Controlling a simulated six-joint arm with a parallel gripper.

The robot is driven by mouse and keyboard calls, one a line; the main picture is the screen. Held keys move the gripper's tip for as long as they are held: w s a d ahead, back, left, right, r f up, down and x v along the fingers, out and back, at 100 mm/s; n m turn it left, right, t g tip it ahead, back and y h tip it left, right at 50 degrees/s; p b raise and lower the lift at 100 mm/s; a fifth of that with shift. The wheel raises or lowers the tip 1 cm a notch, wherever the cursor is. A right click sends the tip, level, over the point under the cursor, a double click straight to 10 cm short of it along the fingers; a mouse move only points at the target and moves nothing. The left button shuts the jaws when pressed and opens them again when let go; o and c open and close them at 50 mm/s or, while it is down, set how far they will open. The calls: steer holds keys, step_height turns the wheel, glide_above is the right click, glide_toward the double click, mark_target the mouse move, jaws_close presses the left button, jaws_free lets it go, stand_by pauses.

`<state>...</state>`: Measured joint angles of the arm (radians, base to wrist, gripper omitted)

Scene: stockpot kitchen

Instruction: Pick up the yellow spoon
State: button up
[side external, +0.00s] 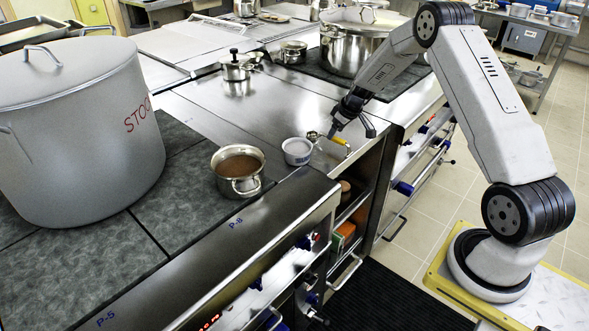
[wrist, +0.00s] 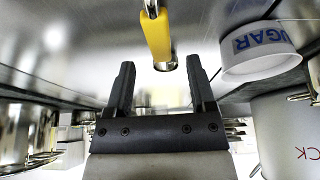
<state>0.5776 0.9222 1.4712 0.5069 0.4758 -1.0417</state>
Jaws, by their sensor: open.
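The yellow spoon (side external: 342,141) lies on the steel counter near its right front edge in the side view. In the wrist view its yellow handle (wrist: 157,36) runs up the picture, roughly in line with the gap between my fingers and beyond their tips. My gripper (side external: 352,127) is close to the spoon and points down at the counter. In the wrist view my gripper (wrist: 158,68) has its two black fingers apart, with nothing held between them. Contact with the spoon is not visible. The spoon's far end is cut off in the wrist view.
A white sugar tub (side external: 297,152) stands left of the spoon; its label shows in the wrist view (wrist: 262,48). A small pot of brown liquid (side external: 238,171) stands farther left, and a big stockpot (side external: 75,140) beyond. The steel counter (side external: 262,110) behind is mostly clear.

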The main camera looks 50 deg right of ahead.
steer(key=shift+x, duration=1.75)
jaws_close()
stand_by(0.4)
